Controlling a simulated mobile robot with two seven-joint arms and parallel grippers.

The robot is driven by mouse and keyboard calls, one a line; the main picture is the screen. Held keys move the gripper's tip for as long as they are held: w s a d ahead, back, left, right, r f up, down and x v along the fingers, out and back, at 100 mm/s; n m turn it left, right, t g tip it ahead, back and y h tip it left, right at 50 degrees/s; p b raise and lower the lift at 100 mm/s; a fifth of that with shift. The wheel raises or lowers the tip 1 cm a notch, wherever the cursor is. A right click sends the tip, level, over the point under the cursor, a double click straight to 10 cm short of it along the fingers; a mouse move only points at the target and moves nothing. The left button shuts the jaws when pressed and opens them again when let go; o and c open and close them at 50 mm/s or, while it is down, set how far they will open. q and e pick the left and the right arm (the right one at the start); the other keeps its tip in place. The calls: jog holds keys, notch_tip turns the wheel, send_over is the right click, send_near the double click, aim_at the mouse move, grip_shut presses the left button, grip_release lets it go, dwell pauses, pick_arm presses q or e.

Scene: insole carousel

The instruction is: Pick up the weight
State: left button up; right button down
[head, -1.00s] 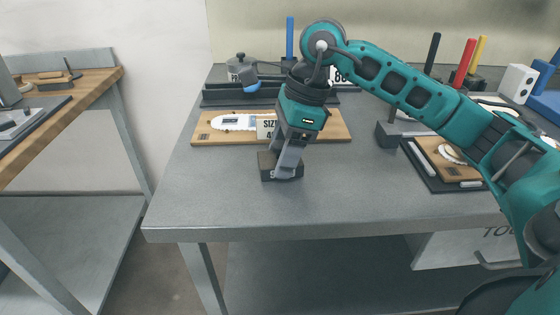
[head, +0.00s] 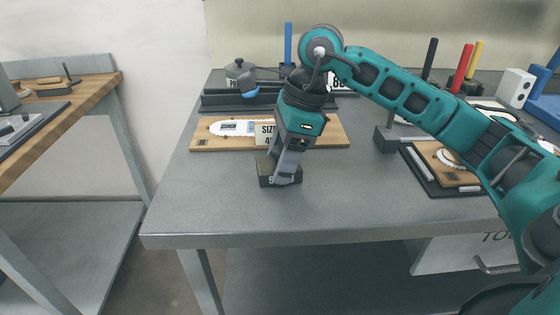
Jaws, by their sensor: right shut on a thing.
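The weight (head: 266,178) is a small dark block with pale lettering on its front, partly covered by the gripper. It is near the front of the grey table, left of the middle, in front of a wooden board. My right gripper (head: 286,172) reaches down from above and is shut on the weight. The weight looks upright and at or very close to the table top; I cannot tell whether there is a gap under it. My left gripper is not in view.
The wooden board (head: 215,143) with a white insole and a size card lies just behind the weight. A dark block (head: 386,140) and an insole tray (head: 420,172) are to the right. The table front (head: 340,213) is clear.

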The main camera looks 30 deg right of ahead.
aim_at(282, 148)
notch_tip(282, 148, up, 20)
jog(key=p, duration=0.5)
jog(key=shift+p, duration=0.3)
jog(key=shift+r, duration=0.1)
